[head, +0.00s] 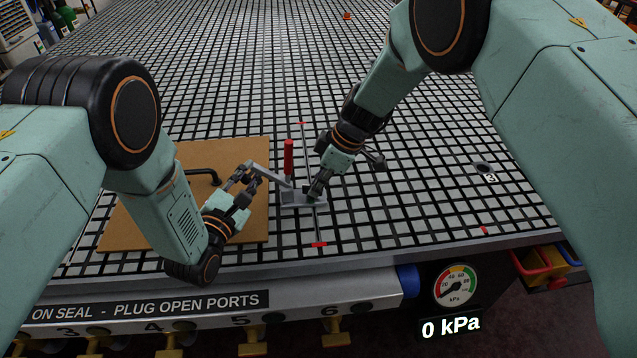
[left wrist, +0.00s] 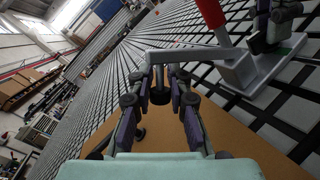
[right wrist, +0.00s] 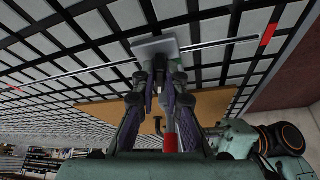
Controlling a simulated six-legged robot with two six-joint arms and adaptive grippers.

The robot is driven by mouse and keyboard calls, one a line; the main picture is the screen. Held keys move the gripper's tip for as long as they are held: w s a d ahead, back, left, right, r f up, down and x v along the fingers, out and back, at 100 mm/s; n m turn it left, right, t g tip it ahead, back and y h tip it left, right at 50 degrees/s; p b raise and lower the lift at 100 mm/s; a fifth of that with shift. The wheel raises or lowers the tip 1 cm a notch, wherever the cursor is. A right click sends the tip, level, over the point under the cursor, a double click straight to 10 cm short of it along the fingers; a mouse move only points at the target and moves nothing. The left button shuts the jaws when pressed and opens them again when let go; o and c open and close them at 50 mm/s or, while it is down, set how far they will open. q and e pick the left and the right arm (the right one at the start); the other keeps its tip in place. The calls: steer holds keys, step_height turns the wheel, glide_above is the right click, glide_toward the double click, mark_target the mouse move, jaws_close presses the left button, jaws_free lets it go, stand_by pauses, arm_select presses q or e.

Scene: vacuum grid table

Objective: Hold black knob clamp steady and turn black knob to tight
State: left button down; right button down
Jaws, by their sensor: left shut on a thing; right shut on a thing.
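The clamp has a grey base plate (head: 296,201), an upright red handle (head: 288,157) and a grey arm (head: 272,178) reaching left over the brown board. My left gripper (head: 246,173) is at the free end of that arm. In the left wrist view the black knob (left wrist: 160,93) hangs under the arm end, between the fingers of my left gripper (left wrist: 160,76), which are shut on it. My right gripper (head: 314,190) is shut on the clamp body just above the base plate, which also shows in the right wrist view (right wrist: 148,48). The fingers partly hide the gripped parts.
The brown board (head: 140,225) lies on the grid table (head: 430,190) and bears a black bent handle (head: 207,176). A thin rail with red ends (head: 319,245) runs by the clamp base. The pressure gauge (head: 456,286) on the front reads 0 kPa. The table right of the clamp is mostly clear.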

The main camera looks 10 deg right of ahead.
stand_by(0.5)
steer(key=m, duration=0.1)
steer(key=m+t, duration=0.1)
steer(key=m, duration=0.1)
steer(key=m+h, duration=0.1)
steer(key=shift+s+a+m+t, duration=0.15)
steer(key=shift+s+m+t, duration=0.15)
steer(key=shift+m, duration=0.1)
steer(key=shift+s+a+m+t+h, duration=0.1)
steer(key=shift+m+t+h, duration=0.2)
steer(key=shift+m, duration=0.8)
steer(key=shift+s+a+m+t+h, duration=0.1)
steer(key=shift+m+t+h, duration=0.15)
steer(key=shift+m, duration=0.85)
steer(key=shift+w, duration=0.1)
steer(key=c, duration=1.4)
jaws_free()
